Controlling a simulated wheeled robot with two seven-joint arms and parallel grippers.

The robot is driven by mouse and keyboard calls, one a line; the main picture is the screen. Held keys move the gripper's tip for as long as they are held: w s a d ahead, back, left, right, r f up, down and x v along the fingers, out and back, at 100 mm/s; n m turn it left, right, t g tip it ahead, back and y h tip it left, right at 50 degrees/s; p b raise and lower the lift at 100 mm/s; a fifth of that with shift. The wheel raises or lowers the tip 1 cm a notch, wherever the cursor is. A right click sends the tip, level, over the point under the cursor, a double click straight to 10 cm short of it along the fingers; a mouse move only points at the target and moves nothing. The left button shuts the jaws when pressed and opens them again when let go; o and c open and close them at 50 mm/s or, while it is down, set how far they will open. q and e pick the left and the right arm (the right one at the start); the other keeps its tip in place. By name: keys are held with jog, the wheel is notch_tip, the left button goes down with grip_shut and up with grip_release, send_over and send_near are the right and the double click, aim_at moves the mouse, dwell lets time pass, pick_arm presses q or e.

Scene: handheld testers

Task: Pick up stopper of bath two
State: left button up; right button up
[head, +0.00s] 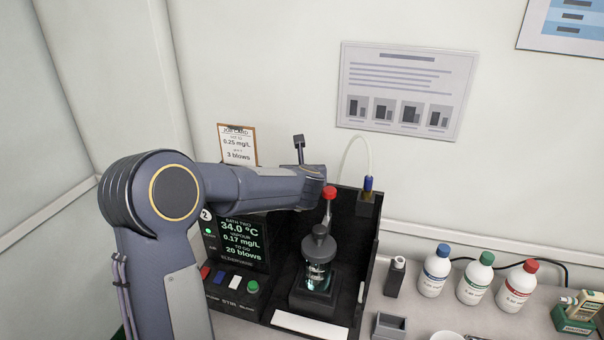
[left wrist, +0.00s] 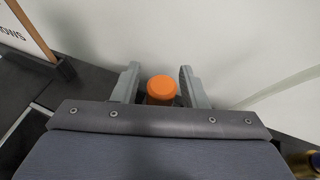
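The bath two unit (head: 366,235) is a black tester with a lit display (head: 241,240) reading BATH TWO. A glass jar (head: 318,276) with a dark grey head (head: 319,243) and a red-topped piece (head: 329,193) stands in it. In the left wrist view a round orange cap (left wrist: 161,87), perhaps the stopper, shows between the fingers of my left gripper (left wrist: 161,82). The fingers are apart, with a small gap on each side of the cap. My right gripper is out of view.
A job card (head: 237,143) stands behind the unit at the wall. A pale hose (head: 359,141) rises from a blue-capped fitting (head: 368,184) close to my wrist. Several capped bottles (head: 475,284) and a small grey holder (head: 389,326) stand at right.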

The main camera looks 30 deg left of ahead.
pick_arm(q)
grip_shut()
jog(key=shift+r, duration=0.1)
